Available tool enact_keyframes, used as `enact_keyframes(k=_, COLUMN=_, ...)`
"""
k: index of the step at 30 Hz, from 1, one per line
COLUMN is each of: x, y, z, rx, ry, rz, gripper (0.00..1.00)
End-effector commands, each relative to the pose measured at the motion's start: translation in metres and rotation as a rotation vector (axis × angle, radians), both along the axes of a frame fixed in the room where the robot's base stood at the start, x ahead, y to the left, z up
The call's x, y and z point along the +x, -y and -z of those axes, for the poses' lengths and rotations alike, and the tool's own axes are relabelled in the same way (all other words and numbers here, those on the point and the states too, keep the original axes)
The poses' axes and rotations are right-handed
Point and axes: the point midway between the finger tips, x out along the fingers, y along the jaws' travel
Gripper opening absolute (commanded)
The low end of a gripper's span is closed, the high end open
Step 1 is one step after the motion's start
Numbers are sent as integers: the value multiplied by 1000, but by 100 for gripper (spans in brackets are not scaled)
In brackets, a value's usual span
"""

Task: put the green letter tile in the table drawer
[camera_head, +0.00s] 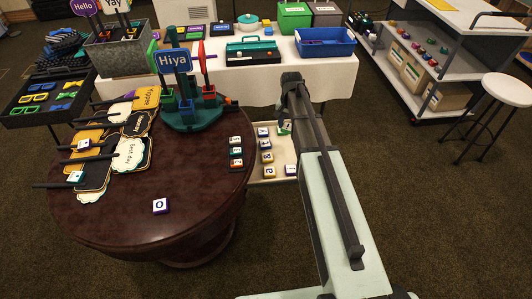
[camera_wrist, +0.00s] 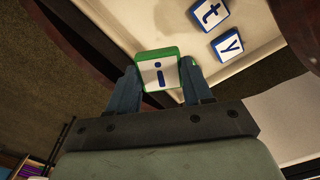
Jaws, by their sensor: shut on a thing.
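The green letter tile (camera_wrist: 159,69), white-faced with a blue "i", is between the fingers of my gripper (camera_wrist: 161,80) in the wrist view. The gripper is shut on it. In the head view my gripper (camera_head: 287,117) is over the far part of the open table drawer (camera_head: 281,152), with the green tile (camera_head: 285,127) partly hidden by the arm. The drawer's pale floor (camera_wrist: 251,62) lies beyond the tile in the wrist view. I cannot tell whether the tile touches the drawer floor.
Blue-edged tiles "t" (camera_wrist: 209,13) and "y" (camera_wrist: 227,45) lie in the drawer, with several others nearby.

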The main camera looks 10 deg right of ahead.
Motion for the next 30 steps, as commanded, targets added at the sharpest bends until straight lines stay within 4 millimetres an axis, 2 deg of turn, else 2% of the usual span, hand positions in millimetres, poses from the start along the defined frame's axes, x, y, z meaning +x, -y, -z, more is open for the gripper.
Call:
enact_keyframes(k=12, x=15, y=-3, z=2, rx=1, ry=1, rz=-398, gripper=21)
enact_keyframes(k=20, x=15, y=-3, z=6, rx=0, ry=-1, rz=-501, gripper=21)
enact_keyframes(k=25, x=15, y=-3, z=23, rx=1, ry=-2, rz=-506, gripper=21)
enact_keyframes(k=30, x=15, y=-3, z=50, rx=1, ry=-2, rz=-505, gripper=21)
